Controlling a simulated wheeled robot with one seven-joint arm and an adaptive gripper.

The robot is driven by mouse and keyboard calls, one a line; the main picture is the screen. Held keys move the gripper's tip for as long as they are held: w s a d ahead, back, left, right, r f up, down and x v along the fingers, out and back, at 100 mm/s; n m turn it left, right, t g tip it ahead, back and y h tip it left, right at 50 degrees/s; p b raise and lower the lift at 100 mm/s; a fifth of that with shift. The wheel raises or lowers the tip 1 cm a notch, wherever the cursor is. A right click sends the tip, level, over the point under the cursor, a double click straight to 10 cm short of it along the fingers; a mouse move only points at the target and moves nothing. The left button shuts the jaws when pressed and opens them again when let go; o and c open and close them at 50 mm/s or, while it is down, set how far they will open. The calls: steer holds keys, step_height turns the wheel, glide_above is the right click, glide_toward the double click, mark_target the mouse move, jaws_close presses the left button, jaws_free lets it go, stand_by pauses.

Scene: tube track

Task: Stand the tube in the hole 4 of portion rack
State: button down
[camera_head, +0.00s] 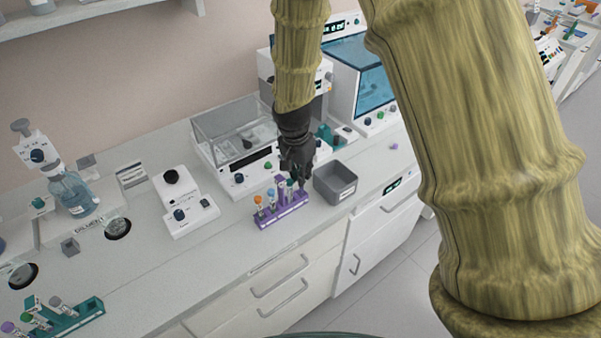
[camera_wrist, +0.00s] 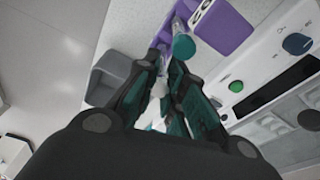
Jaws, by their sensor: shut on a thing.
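My gripper (camera_head: 294,172) points down over the right part of a purple rack (camera_head: 284,214) on the bench. In the wrist view, my gripper (camera_wrist: 168,75) is shut on a tube, a whitish piece (camera_wrist: 155,112) of which shows between the fingers. The fingers hide most of it, and I cannot tell whether its lower end is inside a hole. The purple rack (camera_wrist: 226,34) also shows at the wrist view's top, with a teal cap (camera_wrist: 183,46) beside the fingertips. An orange-capped tube (camera_head: 258,200) stands at the rack's left end. Hole numbers are not readable.
A grey open bin (camera_head: 335,183) stands close to the right of the purple rack. A balance-like instrument (camera_head: 240,150) stands behind it. A teal rack (camera_head: 75,318) with several capped tubes is at the lower left. Open bench lies left of the purple rack.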

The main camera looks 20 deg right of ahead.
steer(key=shift+f, duration=0.65)
steer(key=c, duration=1.4)
jaws_free()
steer(key=shift+c, duration=0.2)
step_height(320, 180, up, 12)
steer(key=a, duration=0.1)
steer(key=shift+s+a, duration=0.15)
steer(key=shift+s, duration=0.3)
